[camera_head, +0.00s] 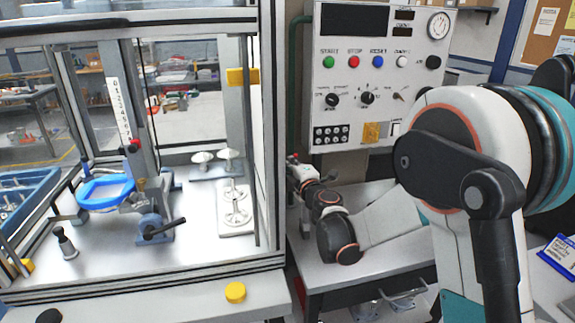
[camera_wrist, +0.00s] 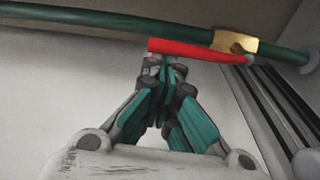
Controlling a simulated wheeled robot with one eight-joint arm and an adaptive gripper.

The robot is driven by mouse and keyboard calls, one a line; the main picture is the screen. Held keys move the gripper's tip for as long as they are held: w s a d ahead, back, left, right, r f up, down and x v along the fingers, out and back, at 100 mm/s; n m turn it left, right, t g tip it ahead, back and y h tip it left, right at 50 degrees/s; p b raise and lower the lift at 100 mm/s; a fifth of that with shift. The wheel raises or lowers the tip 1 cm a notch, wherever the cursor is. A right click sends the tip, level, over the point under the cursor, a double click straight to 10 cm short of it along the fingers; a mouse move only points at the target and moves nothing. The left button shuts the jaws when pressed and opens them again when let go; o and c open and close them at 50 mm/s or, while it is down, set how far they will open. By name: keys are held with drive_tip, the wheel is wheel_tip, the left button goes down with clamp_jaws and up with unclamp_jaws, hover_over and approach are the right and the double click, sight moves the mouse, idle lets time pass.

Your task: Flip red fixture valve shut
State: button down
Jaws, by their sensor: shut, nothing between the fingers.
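The red valve lever (camera_wrist: 195,50) runs from a brass valve body (camera_wrist: 234,41) on a green pipe (camera_wrist: 120,22) in the wrist view. The lever lies close beside the pipe and nearly along it, at a slight angle. My gripper (camera_wrist: 164,66) is shut and empty, its tips together just below the lever's free end. I cannot tell whether they touch it. In the head view, my gripper (camera_head: 297,172) is small, between the glass enclosure and the control panel. A small red spot shows at its tip; the valve body is hidden or too small to make out there.
The framed glass enclosure (camera_head: 265,130) stands close to the left of my gripper. The control panel (camera_head: 375,75) with buttons and knobs is to the right, above a grey bench (camera_head: 375,268). In the wrist view, a metal frame profile (camera_wrist: 268,115) runs along the right.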

drive_tip(key=shift+d, duration=0.2)
drive_tip(key=w+d+m+t+b, duration=0.1)
drive_tip(key=d+m+b, duration=0.1)
drive_tip(key=d+m, duration=0.4)
drive_tip(key=shift+w+f+m, duration=0.25)
drive_tip(key=shift+w+m, duration=0.15)
drive_tip(key=shift+m, duration=0.2)
drive_tip(key=shift+d, duration=0.1)
idle(0.5)
